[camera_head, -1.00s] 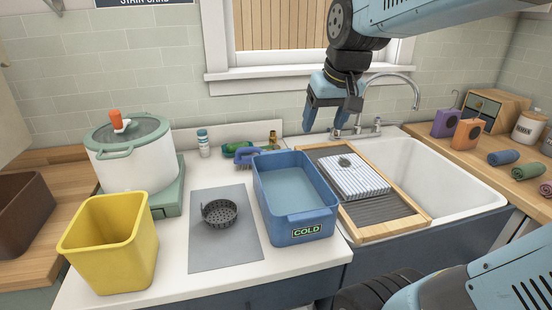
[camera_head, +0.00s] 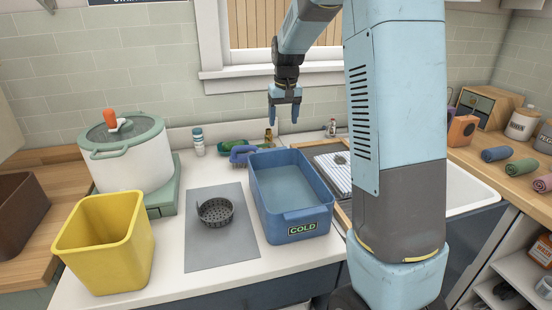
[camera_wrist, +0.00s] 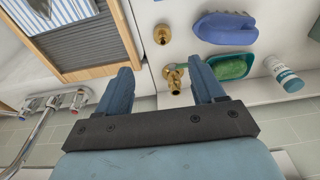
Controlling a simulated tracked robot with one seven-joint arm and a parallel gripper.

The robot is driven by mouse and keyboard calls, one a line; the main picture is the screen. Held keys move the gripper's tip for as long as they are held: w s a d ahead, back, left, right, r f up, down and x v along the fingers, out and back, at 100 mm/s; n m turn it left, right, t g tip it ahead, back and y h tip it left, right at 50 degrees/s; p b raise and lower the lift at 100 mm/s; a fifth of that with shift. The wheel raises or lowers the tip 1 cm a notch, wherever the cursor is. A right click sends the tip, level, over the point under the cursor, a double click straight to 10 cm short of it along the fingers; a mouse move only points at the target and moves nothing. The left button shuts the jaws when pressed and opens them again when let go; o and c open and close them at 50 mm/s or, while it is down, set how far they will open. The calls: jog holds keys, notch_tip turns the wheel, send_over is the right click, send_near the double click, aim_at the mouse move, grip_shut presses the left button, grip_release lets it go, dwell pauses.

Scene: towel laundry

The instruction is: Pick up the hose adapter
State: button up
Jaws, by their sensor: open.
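Two small brass fittings show in the wrist view: a short round one (camera_wrist: 162,34) and a spigot-like one (camera_wrist: 173,78) nearer the wall. I cannot tell for sure which is the hose adapter; the round, open-ended one looks most like it. In the head view, brass (camera_head: 268,135) shows at the back of the counter, behind the blue tub. My gripper (camera_head: 283,119) is open, pointing down and empty above that back area.
A purple brush (camera_wrist: 224,28), a green dish (camera_wrist: 231,67) and a white bottle (camera_wrist: 283,74) sit close beside the fittings. The blue COLD tub (camera_head: 290,218) stands in front. The faucet (camera_wrist: 52,104) and wooden-framed washboard (camera_wrist: 73,67) lie on the other side.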

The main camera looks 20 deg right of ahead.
jog(key=f, duration=0.3)
jog(key=w+f, duration=0.1)
jog(key=f, duration=0.2)
jog(key=w+f, duration=0.1)
jog(key=f, duration=0.2)
jog(key=shift+w+f, duration=0.2)
jog(key=shift+f, duration=0.2)
jog(key=shift+w+a+f, duration=0.1)
jog(key=shift+a+f, duration=0.05)
jog(key=shift+f, duration=1.15)
jog(key=shift+w+a+f, duration=0.1)
jog(key=shift+f, duration=1.2)
jog(key=shift+c, duration=0.5)
jog(key=c, duration=1)
jog(key=shift+r, duration=0.1)
